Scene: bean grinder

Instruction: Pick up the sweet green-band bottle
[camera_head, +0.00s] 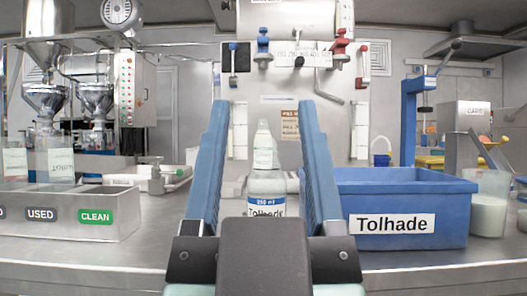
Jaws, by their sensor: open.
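A pale bottle with a white tapered top and a faint greenish label (264,157) shows upright in the middle of the head view. Just below it in the picture is a clear bottle or jar (266,184) with a blue "250 ml" strip and a label reading "Tolhade". I cannot tell whether the pale one stands behind it or on it. No clear green band shows. My gripper (264,107) is open, its two blue fingers to the left and right of these bottles in the picture. No finger visibly touches them. My gripper's dark body hides the lower part of the clear one.
A blue crate labelled "Tolhade" (457,222) stands close to the right finger. A metal bin marked "USED" and "CLEAN" (60,212) stands at left. A beaker of white contents (488,214) is at far right. Bare steel counter (155,235) lies left of my gripper.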

